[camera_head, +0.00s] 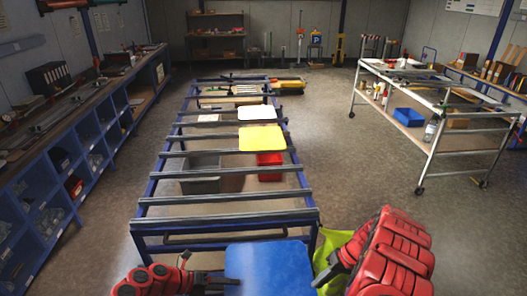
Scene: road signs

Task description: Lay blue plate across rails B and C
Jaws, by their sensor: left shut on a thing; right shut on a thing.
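The blue plate (269,266) is at the bottom middle, in front of the near end of the blue-framed rack (143,238). Its lower part is cut off by the picture edge. My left gripper (230,279) is shut on its left edge. My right gripper (319,276) is shut on its right edge. Several grey rails cross the rack, among them the nearest rail (225,219) and the one behind it (225,197). No letters are readable on the rails, so I cannot tell which are B and C.
A yellow plate (262,139) and a white plate (256,113) lie across rails farther back. A grey bin (200,181) and a red bin (270,166) sit below. A yellow-green item (330,243) is beside my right arm. A wheeled cart (437,137) stands at right; floor between is clear.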

